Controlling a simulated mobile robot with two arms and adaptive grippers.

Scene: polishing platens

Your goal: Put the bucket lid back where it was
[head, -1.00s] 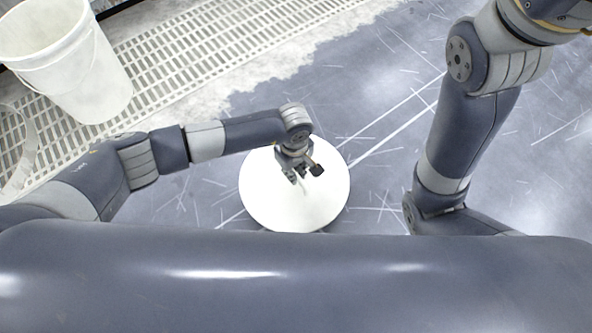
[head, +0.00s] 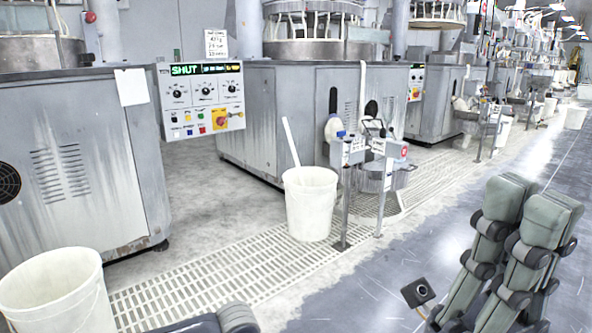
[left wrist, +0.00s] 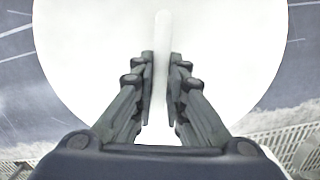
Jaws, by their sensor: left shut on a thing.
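The white round bucket lid (left wrist: 75,70) fills most of the left wrist view. My left gripper (left wrist: 161,62) is shut on a narrow white upright part at the lid's middle. A white open bucket (head: 55,293) stands at the lower left of the head view. Another white bucket (head: 311,205), with a pale stick leaning out of it, stands near the middle by the machines. My right gripper (head: 536,198) is raised at the lower right, and its finger gap is unclear from this angle.
Grey polishing machines (head: 75,165) line the back, one with a control panel (head: 201,100). A metal stand (head: 345,195) is beside the middle bucket. A pale floor grating (head: 235,270) runs past the buckets. Blue-grey floor (head: 400,260) is open at right.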

